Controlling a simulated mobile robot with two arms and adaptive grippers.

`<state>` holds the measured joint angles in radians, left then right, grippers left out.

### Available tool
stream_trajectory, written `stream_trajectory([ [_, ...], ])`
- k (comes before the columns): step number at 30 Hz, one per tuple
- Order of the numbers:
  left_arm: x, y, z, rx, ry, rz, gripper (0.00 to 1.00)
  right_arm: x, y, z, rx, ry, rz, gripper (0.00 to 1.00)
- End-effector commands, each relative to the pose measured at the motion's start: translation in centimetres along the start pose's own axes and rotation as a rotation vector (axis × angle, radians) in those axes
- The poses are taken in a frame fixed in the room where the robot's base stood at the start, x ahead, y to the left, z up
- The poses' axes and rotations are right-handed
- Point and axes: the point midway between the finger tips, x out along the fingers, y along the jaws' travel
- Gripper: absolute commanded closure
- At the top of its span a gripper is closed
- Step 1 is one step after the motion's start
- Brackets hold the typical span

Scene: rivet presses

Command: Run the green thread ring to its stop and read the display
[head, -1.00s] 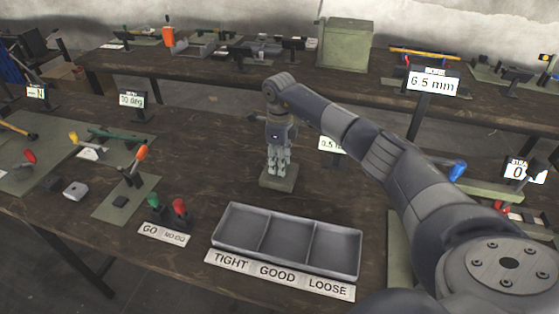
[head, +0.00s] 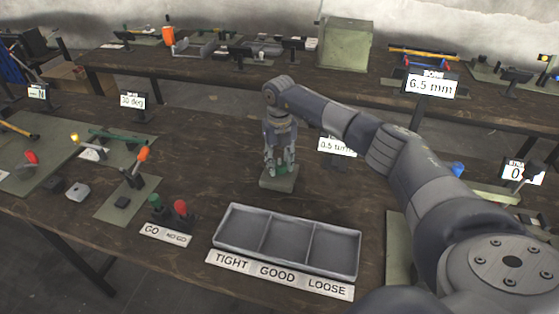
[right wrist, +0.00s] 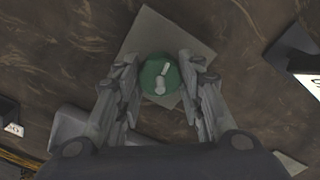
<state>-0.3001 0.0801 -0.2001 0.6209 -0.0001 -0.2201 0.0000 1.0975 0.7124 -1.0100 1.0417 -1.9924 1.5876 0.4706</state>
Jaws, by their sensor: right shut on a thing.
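The green thread ring (head: 281,170) sits low on a small grey-green base plate (head: 277,184) in the middle of the table. In the right wrist view its round green top (right wrist: 158,70) shows pale marks. My right gripper (head: 281,163) points straight down and is shut on the ring, one finger on each side. The fingers hide much of the ring and whatever it is threaded on. A small white display (head: 338,147) stands just right of the gripper and appears to read 0.5 turn; the small lettering is blurred. My left gripper is not in view.
In front lies a grey tray (head: 231,210) with three compartments, labelled TIGHT, GOOD, LOOSE. GO and NO GO gauges (head: 168,211) stand to its left. A 6.5 mm display (head: 432,84) stands behind at right. Bare tabletop lies left of the base plate.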

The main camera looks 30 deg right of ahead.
Motion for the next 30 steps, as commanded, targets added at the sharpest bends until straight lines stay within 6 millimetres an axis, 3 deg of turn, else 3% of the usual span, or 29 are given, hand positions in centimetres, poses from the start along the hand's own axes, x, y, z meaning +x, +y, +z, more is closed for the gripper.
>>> stream_trajectory([
  [12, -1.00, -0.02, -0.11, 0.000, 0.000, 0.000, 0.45, -0.04, -0.01, -0.01, 0.352, 0.000, -0.001, 0.89],
  [30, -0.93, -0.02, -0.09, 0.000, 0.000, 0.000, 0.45, 0.01, 0.01, -0.02, 0.351, 0.001, 0.000, 0.89],
])
